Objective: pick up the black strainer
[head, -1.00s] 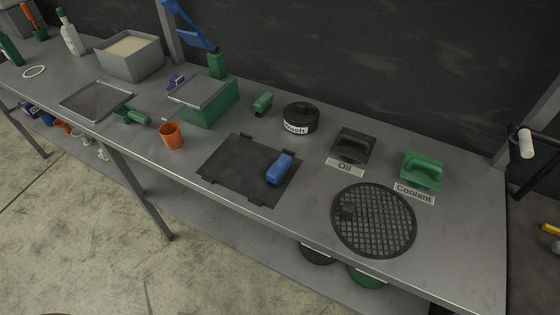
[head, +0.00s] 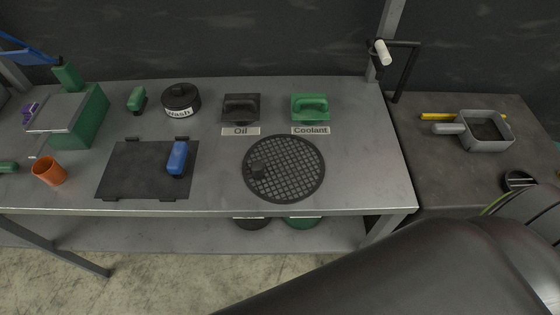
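The black strainer (head: 290,172), a round mesh disc with a dark rim, lies flat on the grey metal workbench (head: 360,165) near its front right part. A small dark knob (head: 257,169) stands on its left side. Nothing covers the strainer. Neither my left nor my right gripper shows in the head view.
Behind the strainer are a black handled lid (head: 241,107) labelled Oil and a green handled lid (head: 310,106) labelled Coolant. A Wash pot (head: 181,101) stands behind. Bench space right of the strainer is clear.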

